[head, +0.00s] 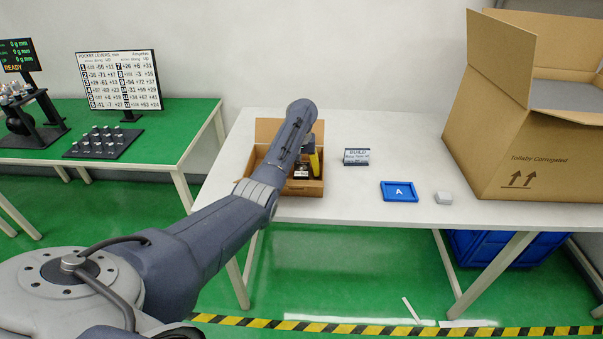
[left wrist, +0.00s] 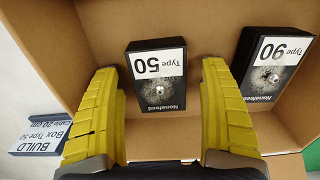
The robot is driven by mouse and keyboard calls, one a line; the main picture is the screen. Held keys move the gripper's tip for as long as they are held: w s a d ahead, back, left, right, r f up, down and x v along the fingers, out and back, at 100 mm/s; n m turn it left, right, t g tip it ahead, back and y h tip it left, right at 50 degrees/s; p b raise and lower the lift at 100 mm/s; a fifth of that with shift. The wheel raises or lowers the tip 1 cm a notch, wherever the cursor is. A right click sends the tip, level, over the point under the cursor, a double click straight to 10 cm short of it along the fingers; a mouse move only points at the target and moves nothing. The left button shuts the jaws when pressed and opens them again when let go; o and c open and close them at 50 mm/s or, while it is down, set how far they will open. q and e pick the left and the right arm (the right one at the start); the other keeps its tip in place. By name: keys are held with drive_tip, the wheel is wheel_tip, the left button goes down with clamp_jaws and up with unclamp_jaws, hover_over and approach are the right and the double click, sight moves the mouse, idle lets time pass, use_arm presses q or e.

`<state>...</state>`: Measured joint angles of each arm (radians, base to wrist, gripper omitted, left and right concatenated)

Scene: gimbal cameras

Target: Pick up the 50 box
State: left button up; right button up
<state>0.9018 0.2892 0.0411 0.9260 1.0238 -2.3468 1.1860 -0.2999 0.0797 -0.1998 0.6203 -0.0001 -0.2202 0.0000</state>
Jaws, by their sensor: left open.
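The 50 box (left wrist: 157,77) is a black box with a white label reading "Type 50", lying in an open cardboard box (left wrist: 205,22). In the left wrist view it sits beyond and between the yellow fingers of my left gripper (left wrist: 163,110), which are open and apart from it. A similar black box labelled "90" (left wrist: 271,60) lies to its right in the same carton. In the head view the carton (head: 312,187) stands at the left of the white table, and my left gripper (head: 313,160) reaches into it, mostly hidden by my arm. My right gripper is not in view.
A "BUILD" sign (head: 357,157) stands right of the carton; it also shows in the left wrist view (left wrist: 38,140). A blue tray marked A (head: 399,192), a small grey block (head: 443,198) and a large carton (head: 525,150) are further right. The carton's walls surround my fingers closely.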

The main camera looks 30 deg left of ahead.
use_arm(q)
drive_tip(key=c, duration=1.4)
